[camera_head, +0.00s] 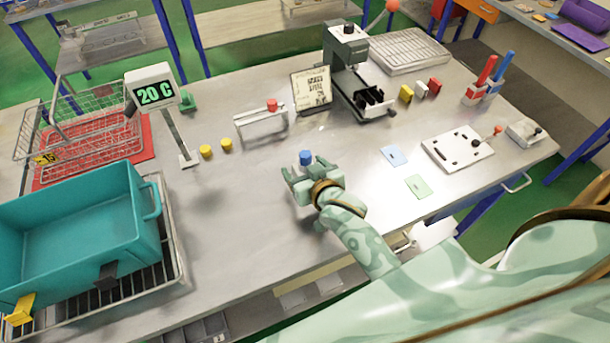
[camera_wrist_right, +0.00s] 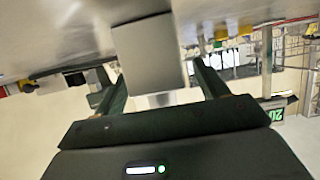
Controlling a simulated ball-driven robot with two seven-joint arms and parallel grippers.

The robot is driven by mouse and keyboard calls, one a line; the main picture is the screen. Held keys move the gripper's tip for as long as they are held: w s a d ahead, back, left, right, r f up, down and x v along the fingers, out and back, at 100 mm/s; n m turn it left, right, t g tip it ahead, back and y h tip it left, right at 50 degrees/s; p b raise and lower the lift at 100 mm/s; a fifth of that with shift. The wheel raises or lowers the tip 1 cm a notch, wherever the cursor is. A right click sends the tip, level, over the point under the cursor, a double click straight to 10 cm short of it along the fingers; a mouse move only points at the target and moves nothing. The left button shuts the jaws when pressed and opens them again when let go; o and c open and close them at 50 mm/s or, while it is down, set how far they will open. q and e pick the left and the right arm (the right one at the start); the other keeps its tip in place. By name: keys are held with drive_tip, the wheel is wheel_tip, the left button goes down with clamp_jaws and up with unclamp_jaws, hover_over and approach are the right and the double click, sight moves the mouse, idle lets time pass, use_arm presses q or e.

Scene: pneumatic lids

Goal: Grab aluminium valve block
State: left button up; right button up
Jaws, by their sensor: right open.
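A grey metal block, which looks like the aluminium valve block, stands between the fingers of my right gripper (camera_head: 306,172). In the head view its blue top (camera_head: 305,157) shows above the fingers, and the fingers hide much of its body. In the right wrist view, which looks upside down, the plain grey block (camera_wrist_right: 147,52) lies ahead and between the two dark fingers of the gripper (camera_wrist_right: 160,80). The fingers are open, with a gap to the block's sides. My left gripper is not in view.
A press (camera_head: 347,45) and white stand (camera_head: 262,127) are behind the gripper. Blue and green cards (camera_head: 417,186) and a plate (camera_head: 442,158) lie right.

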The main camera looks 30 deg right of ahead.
drive_tip(key=shift+x, duration=0.95)
drive_tip(key=shift+s, duration=0.1)
drive_tip(key=c, duration=1.3)
drive_tip(key=shift+c, duration=0.9)
drive_tip(key=shift+r, duration=0.15)
